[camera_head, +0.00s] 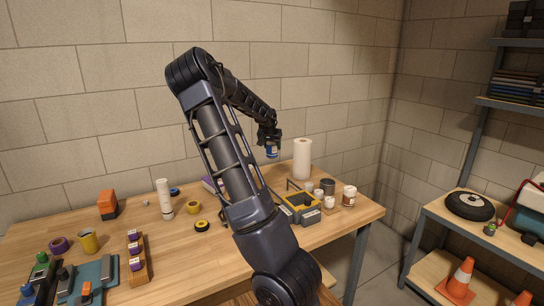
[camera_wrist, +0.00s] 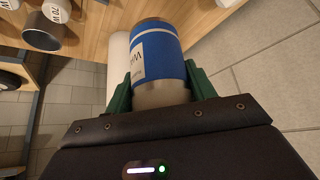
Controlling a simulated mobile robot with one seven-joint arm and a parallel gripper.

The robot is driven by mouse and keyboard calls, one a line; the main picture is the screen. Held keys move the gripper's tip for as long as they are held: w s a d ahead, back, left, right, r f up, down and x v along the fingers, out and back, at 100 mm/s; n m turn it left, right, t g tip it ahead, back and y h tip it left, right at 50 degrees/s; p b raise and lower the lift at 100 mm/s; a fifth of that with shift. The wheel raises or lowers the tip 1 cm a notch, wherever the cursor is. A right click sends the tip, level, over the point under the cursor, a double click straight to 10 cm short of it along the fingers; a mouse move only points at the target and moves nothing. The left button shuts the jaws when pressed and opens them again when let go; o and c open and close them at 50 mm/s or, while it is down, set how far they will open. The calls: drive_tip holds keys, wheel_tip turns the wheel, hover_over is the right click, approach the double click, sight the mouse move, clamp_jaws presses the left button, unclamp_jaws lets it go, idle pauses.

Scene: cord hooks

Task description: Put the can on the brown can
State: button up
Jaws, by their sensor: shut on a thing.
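My gripper (camera_head: 269,139) is shut on a blue can (camera_head: 272,151), held in the air well above the table, left of the paper roll. In the wrist view the blue can (camera_wrist: 158,50) sits between the green fingers of my gripper (camera_wrist: 160,80); its white label and grey metal end show. The brown can (camera_head: 349,196) has a white label band and stands upright near the right end of the table, apart from my gripper and lower. Nothing is visible on top of it.
A white paper roll (camera_head: 302,158) stands behind the brown can, to its left. A dark can (camera_head: 328,186), small white cups (camera_head: 329,203) and a yellow-rimmed tray (camera_head: 300,206) crowd its left side. The table's right edge is close to it.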

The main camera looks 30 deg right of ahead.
drive_tip(key=shift+r, duration=0.65)
drive_tip(key=shift+s+d+r, duration=0.1)
drive_tip(key=shift+d, duration=0.1)
drive_tip(key=s+d+r+m+g+h, duration=0.15)
drive_tip(key=s+d+r+m, duration=0.3)
drive_tip(key=s+d, duration=0.95)
wheel_tip(320, 180, up, 5)
drive_tip(key=m+g, duration=0.3)
drive_tip(key=m, duration=0.2)
hover_over(350, 188)
drive_tip(key=shift+n+h, duration=0.25)
wheel_tip(350, 188, down, 20)
drive_tip(key=shift+s+r, duration=0.1)
drive_tip(key=o, duration=1.2)
